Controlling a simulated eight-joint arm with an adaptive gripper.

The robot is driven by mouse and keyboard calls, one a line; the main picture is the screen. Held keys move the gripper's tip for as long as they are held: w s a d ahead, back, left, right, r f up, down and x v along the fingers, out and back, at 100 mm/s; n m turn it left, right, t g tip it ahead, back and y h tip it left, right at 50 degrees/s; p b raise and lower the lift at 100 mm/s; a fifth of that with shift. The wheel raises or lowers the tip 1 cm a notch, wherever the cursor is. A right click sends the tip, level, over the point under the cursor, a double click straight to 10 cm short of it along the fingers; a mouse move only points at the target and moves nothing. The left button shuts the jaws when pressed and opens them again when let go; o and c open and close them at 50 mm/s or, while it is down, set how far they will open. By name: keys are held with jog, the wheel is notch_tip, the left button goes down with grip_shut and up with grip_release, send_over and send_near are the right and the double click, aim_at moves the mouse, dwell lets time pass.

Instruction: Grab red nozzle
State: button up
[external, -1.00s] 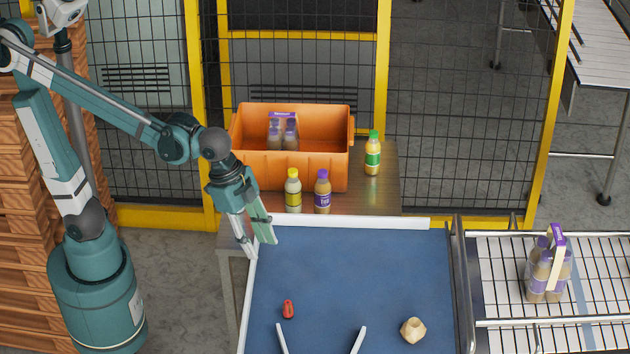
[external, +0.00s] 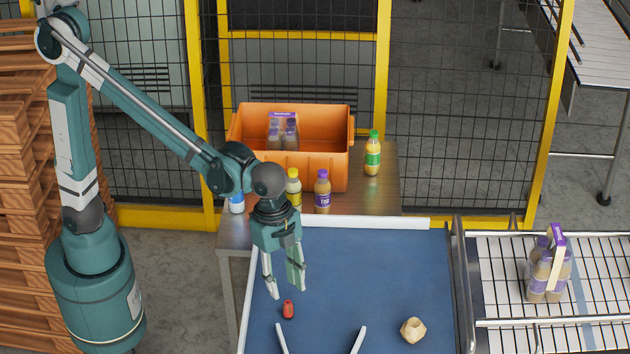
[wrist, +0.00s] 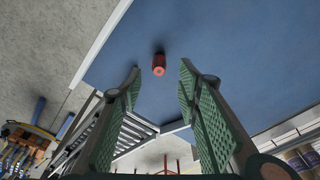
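The red nozzle (external: 288,310) is a small red piece on the blue table surface (external: 390,270), near its left side. It also shows in the wrist view (wrist: 159,65), beyond the fingertips and roughly between their lines. My gripper (external: 285,293) is open and empty, with its fingers pointing down just behind the nozzle in the external view. In the wrist view my gripper (wrist: 160,75) shows both green padded fingers spread wide apart. I see no contact between the fingers and the nozzle.
A beige faceted piece (external: 413,330) lies to the right on the blue surface. Two white rails stand at the front. Bottles, including a purple-capped one (external: 322,192), and an orange crate (external: 310,172) stand behind. The middle blue area is clear.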

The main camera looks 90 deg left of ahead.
aim_at(288, 306)
jog(key=shift+f, duration=0.1)
dwell(0.3)
jog(key=shift+w+d+f, duration=0.1)
jog(key=shift+f, duration=0.5)
jog(key=shift+w+d+f, duration=0.1)
jog(key=shift+f, duration=0.5)
jog(key=shift+f, duration=0.15)
jog(key=shift+w+d+f, duration=0.1)
jog(key=shift+d+f, duration=0.1)
jog(key=shift+f, duration=1)
jog(key=shift+w+d+f, duration=0.1)
jog(key=shift+d+f, duration=0.05)
jog(key=shift+f, duration=1.05)
jog(key=c, duration=1)
jog(key=shift+r, duration=0.1)
jog(key=shift+r, duration=4.9)
